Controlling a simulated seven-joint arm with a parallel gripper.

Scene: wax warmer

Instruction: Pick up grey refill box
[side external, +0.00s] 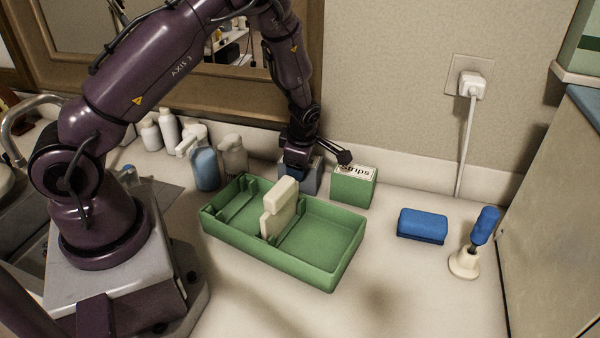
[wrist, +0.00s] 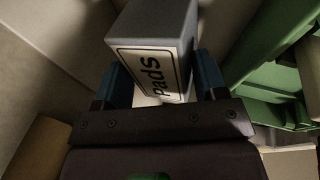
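The grey refill box (side external: 313,178) stands on the counter against the back wall, just left of a green box, and is partly hidden behind my gripper in the side view. In the wrist view the grey box (wrist: 155,45) shows a white label reading "Pads" and sits turned at an angle. My gripper (side external: 297,172) is down at the box. Its two blue fingers (wrist: 165,85) are spread, one on each side of the box in the wrist view. A light gap shows beside the left finger; contact on the right side is unclear.
A green tray (side external: 335,268) with a cream divider piece (side external: 280,208) lies in front. Bottles (side external: 205,170) stand left. A blue block (side external: 422,226) and a blue-handled tool (side external: 484,228) are right.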

